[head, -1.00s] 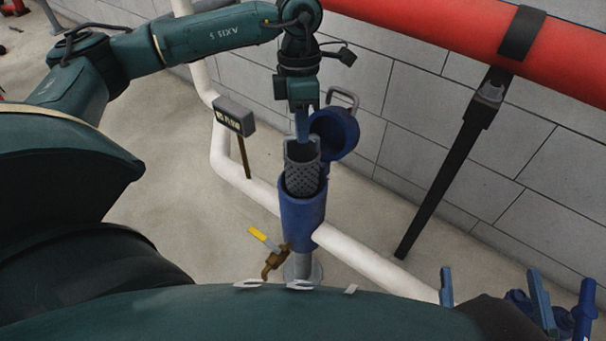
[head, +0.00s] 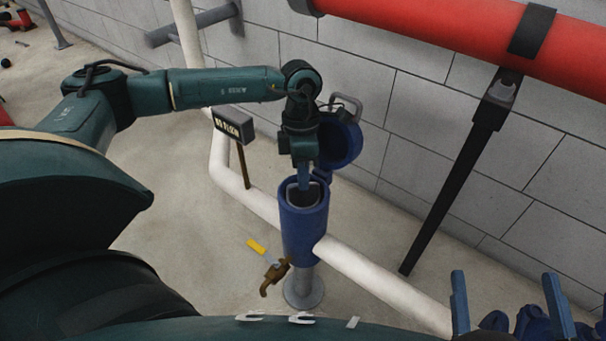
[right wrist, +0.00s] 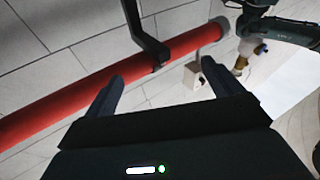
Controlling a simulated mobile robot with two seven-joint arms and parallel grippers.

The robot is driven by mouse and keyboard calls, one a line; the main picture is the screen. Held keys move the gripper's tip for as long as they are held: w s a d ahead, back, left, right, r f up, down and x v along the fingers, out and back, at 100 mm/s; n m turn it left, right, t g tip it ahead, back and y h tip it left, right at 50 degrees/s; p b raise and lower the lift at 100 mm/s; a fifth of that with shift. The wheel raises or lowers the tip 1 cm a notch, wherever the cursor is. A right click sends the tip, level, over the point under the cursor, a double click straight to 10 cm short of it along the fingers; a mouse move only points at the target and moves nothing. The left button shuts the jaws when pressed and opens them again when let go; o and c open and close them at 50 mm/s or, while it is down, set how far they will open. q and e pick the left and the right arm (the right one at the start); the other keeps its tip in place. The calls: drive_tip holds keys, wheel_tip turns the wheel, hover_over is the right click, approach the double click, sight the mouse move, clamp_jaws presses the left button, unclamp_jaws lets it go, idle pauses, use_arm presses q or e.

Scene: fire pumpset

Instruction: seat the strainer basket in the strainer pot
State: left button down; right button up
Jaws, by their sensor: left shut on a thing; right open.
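The blue strainer pot (head: 302,235) stands upright in the head view, its lid (head: 340,148) swung open behind its mouth. The grey strainer basket (head: 303,198) is inside the pot, with only its upper rim showing at the mouth. Its perforated body is hidden by the pot wall, so I cannot tell whether it touches the bottom. My left gripper (head: 304,182) is shut on the basket from above, right at the pot mouth. My right gripper (head: 507,300) is open and empty at the lower right. Its fingers also show in the right wrist view (right wrist: 164,88).
A white pipe (head: 375,280) runs past the pot. A brass valve (head: 274,273) with a yellow handle is at the pot's lower left. A flow sign box (head: 234,124) stands left of my left gripper. A red pipe (head: 430,30) and black support (head: 455,180) are at right.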

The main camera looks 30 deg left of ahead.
use_arm(q)
drive_tip(key=c, duration=1.5)
unclamp_jaws()
drive_tip(key=shift+f, duration=0.1)
drive_tip(key=shift+c, duration=0.2)
